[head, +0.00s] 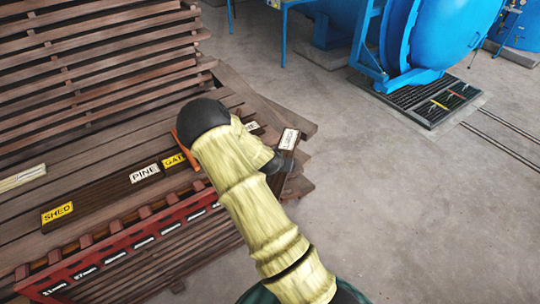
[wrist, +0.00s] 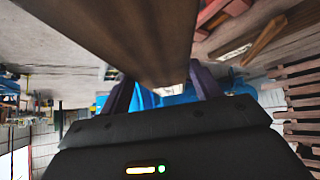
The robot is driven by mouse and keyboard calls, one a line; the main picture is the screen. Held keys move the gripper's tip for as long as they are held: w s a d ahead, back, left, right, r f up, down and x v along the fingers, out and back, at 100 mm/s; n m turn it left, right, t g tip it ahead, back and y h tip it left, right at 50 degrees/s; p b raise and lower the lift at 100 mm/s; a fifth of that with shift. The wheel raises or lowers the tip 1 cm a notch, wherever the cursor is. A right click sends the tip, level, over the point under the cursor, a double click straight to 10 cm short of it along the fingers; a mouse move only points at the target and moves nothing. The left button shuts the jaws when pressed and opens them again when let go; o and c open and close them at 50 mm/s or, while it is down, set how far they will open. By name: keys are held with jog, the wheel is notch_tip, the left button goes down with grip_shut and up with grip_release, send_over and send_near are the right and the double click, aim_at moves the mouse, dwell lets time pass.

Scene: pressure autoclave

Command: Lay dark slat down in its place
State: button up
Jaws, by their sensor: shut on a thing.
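My gripper (wrist: 162,88) is shut on a dark brown slat (wrist: 140,35), which fills the upper middle of the wrist view between the two fingers. In the head view the slat's end (head: 284,158) shows beside my wrist, near the right end of the timber stack, with a white label (head: 289,138) whose word I cannot read surely. My arm hides most of the fingers and part of the slat there. Dark pieces labelled SHED (head: 58,212), PINE (head: 145,173) and a partly covered yellow label (head: 174,160) lie in a row on the stack.
A red rack (head: 120,245) with several white labels runs along the stack's front edge. Stacked planks (head: 90,65) rise behind at left. A blue autoclave (head: 440,35) stands at back right, with a dark floor grate (head: 430,98) before it. The concrete floor at right is clear.

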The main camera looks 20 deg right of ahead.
aim_at(278, 180)
jog(key=s+f+n, duration=0.1)
jog(key=s+a+f+n+y, duration=0.1)
jog(key=f, duration=0.1)
jog(key=s+a+f+n+t+y, duration=0.1)
jog(key=shift+s+f, duration=0.15)
jog(key=shift+s, duration=0.2)
jog(key=s+a+f+n+y+b, duration=0.1)
jog(key=s+a+f+n+b, duration=0.1)
jog(key=f, duration=0.5)
jog(key=s+a+f+n+y+b, duration=0.2)
jog(key=s+a+f+b, duration=0.2)
jog(key=f+b, duration=0.3)
jog(key=shift+s+a+n+t+b, duration=0.25)
jog(key=shift+a+n+t+b, duration=0.15)
jog(key=shift+a+b, duration=0.7)
jog(key=shift+d, duration=0.2)
